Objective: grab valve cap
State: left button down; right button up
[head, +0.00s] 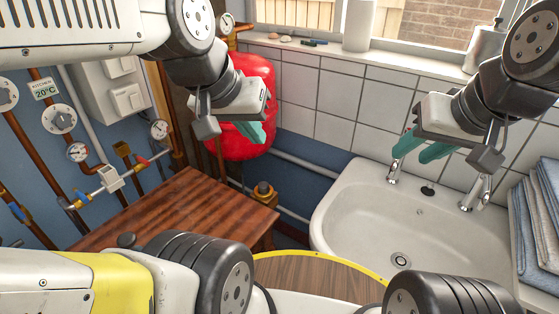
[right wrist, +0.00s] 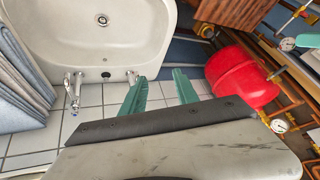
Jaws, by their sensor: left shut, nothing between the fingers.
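No part is clearly marked as the valve cap. A brass fitting with a dark top (head: 263,191) stands beside the right edge of the wooden table; it also shows in the right wrist view (right wrist: 205,30). A small dark round knob (head: 127,240) shows at the table's front, partly against my arm. My left gripper (head: 252,132), with green fingers, is shut and empty in front of the red tank (head: 253,95). My right gripper (head: 416,151) is open and empty above the back rim of the sink; its parted green fingers show in the right wrist view (right wrist: 160,90).
The wooden table (head: 180,205) stands at left below wall pipes, gauges and a valve with a red handle (head: 140,160). The white sink (head: 350,205) with taps (head: 393,172) is at right. Folded blue towels (head: 535,220) lie beside it. Most of the tabletop is clear.

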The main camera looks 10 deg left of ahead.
aim_at(263, 187)
jog(key=l+u, duration=0.15)
jog(key=u, duration=0.6)
jog(key=i, duration=0.05)
